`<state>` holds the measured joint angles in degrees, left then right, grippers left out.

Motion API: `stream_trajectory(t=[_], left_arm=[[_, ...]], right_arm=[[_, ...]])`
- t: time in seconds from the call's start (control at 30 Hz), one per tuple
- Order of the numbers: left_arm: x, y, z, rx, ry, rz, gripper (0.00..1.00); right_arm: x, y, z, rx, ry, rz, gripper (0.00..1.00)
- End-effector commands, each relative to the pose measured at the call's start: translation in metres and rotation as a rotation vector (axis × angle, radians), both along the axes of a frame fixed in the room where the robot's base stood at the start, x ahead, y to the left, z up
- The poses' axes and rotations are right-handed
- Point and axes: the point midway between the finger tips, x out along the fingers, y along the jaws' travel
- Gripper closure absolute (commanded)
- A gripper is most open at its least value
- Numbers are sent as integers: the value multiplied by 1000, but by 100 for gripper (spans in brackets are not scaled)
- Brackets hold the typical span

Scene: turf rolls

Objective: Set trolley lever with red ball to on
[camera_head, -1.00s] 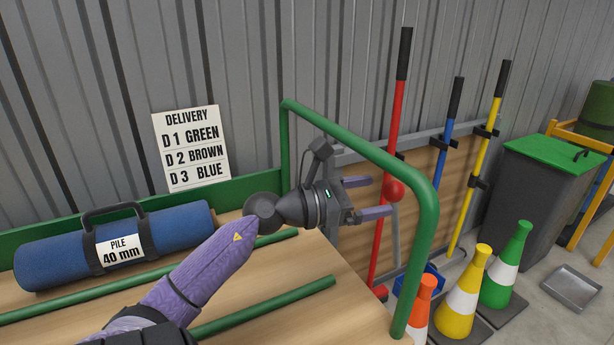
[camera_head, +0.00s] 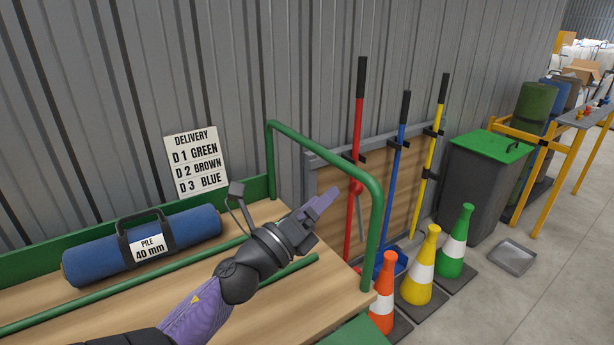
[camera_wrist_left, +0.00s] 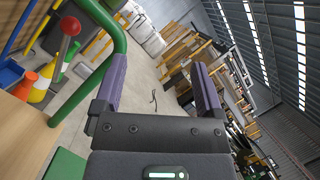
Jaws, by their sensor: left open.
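The red ball (camera_head: 357,187) of the lever shows beside the trolley's green rail (camera_head: 327,150), in front of the tool board. A thin grey rod (camera_head: 362,214) seems to run down from it. In the left wrist view the ball (camera_wrist_left: 70,26) is at upper left, outside the jaws and apart from them. My left gripper (camera_head: 328,199) is open and empty above the trolley's wooden deck (camera_head: 330,284), to the left of the ball. Its two purple fingers (camera_wrist_left: 160,75) are spread in the left wrist view. My right gripper is not in view.
The trolley's green rail (camera_wrist_left: 112,25) stands close to one finger. A blue roll (camera_head: 185,235) lies on the deck. Orange (camera_head: 383,305), yellow (camera_head: 420,275) and green (camera_head: 457,245) cones stand right of the trolley. A green-lidded bin (camera_head: 490,165) stands behind.

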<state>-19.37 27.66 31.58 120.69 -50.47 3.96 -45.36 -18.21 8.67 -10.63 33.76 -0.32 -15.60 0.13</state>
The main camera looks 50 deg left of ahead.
Motion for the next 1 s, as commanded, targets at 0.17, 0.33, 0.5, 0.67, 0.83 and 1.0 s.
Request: stream_trajectory(t=[0.17,0.33,0.5,0.67,0.83,1.0], left_arm=[[-9,-4,-48,-532,43,116,11],[-22,-15,-93,-900,109,230,11],[-38,-33,-133,-1184,189,346,11],[-56,-56,-167,-1406,274,460,11],[-76,-82,-195,-1591,367,580,11],[-90,-100,-211,-1694,432,663,11]], right_arm=[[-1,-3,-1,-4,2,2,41],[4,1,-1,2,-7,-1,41],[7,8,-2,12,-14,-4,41],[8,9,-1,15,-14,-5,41],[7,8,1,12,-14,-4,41],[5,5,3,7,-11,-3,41]])
